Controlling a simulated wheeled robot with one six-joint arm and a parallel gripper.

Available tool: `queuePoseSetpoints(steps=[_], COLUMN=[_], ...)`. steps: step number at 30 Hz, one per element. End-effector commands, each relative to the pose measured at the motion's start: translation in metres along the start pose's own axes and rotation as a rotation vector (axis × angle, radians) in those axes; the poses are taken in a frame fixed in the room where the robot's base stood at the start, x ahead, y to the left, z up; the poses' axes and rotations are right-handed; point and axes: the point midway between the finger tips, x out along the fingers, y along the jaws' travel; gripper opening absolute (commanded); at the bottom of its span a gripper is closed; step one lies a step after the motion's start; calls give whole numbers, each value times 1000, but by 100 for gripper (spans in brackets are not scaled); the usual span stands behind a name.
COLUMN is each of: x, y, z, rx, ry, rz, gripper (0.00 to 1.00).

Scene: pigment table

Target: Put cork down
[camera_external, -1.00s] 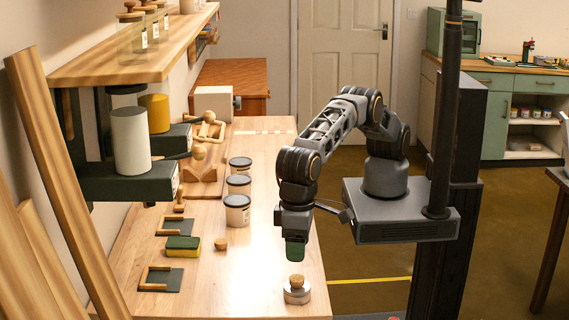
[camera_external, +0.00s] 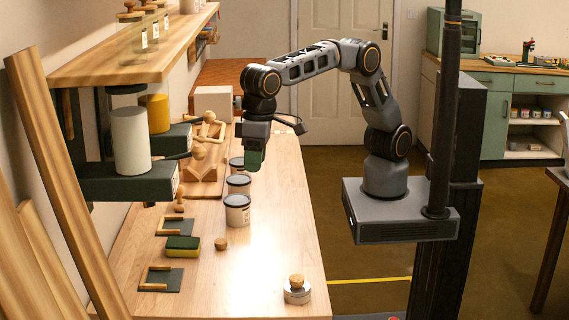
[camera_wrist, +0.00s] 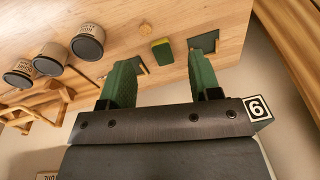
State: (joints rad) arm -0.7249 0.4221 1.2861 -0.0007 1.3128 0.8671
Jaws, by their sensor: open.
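A cork (camera_external: 296,281) sits upright on a low, pale round container (camera_external: 297,296) near the front right corner of the wooden table (camera_external: 270,230). A second small cork-coloured round piece (camera_external: 220,244) lies on the table beside the sponge (camera_external: 182,246). My gripper (camera_external: 255,160) is raised above the far part of the table, well away from both. In the wrist view its two green fingers stand wide apart, with nothing between them; the sponge (camera_wrist: 162,51) shows far beyond them.
Several dark-lidded jars (camera_external: 237,210) stand in a row below and near my gripper. A wooden shelf (camera_external: 130,65) and dark ledges with a white cylinder (camera_external: 130,142) are at the left. The table's right front is mostly clear.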

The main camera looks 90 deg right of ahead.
Motion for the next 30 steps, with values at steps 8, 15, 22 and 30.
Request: queuePoseSetpoints(steps=[8, 15, 22, 30], x=[-48, -33, -13, -8], y=[211, 319, 358, 365], z=[0, 57, 92, 99], rx=[-60, -114, -145, -155], ry=[152, 257, 302, 310], rz=[-30, 13, 50, 58], gripper=[57, 57, 57, 57])
